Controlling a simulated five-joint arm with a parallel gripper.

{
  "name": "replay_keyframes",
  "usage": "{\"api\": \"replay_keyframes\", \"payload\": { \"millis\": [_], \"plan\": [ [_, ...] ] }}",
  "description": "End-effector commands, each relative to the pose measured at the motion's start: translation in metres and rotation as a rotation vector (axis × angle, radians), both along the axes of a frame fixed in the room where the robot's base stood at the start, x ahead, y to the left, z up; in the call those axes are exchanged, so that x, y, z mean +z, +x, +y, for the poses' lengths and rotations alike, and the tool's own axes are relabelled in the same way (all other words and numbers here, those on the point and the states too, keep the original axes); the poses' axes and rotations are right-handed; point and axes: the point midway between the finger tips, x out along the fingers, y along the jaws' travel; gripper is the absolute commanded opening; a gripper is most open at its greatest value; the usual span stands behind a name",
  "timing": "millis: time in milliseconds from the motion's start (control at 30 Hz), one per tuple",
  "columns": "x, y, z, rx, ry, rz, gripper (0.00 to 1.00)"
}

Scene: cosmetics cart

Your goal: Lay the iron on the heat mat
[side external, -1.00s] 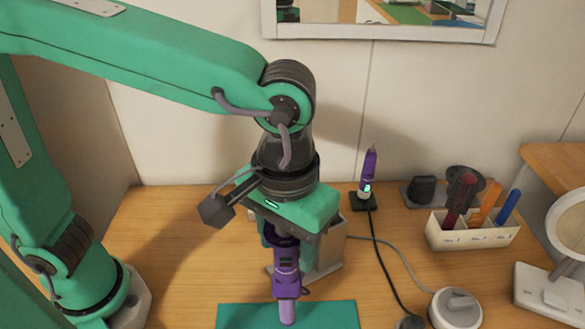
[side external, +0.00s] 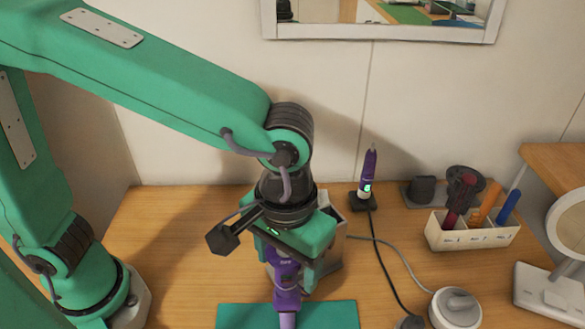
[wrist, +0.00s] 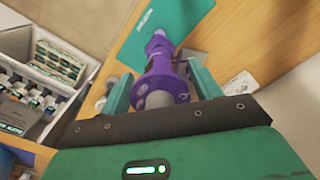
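My gripper (side external: 285,272) is shut on the purple iron (side external: 286,298), which hangs upright with its pale tip downward. In the wrist view my gripper (wrist: 162,92) has its two green fingers on either side of the purple iron (wrist: 166,88). The teal heat mat (side external: 340,316) lies flat on the table at the bottom of the side view, and its far end also shows in the wrist view (wrist: 185,20). The iron's tip overlaps the mat in the side view. The frame edge cuts off the lower end, so I cannot tell whether it touches.
A second purple tool (side external: 369,172) stands in a black base with a cord. A white holder (side external: 470,236) with brushes, a round white device (side external: 455,307) and a mirror (side external: 572,225) are at the right. A grey box (side external: 334,245) stands behind my gripper.

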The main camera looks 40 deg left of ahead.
Motion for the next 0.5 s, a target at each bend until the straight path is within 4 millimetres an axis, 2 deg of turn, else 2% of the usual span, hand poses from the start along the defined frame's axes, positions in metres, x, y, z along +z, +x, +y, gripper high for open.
{"api": "replay_keyframes", "payload": {
  "millis": [500],
  "plan": [
    [0.0067,0.0001,-0.0002,0.000,-0.001,0.000,0.70]
  ]
}}
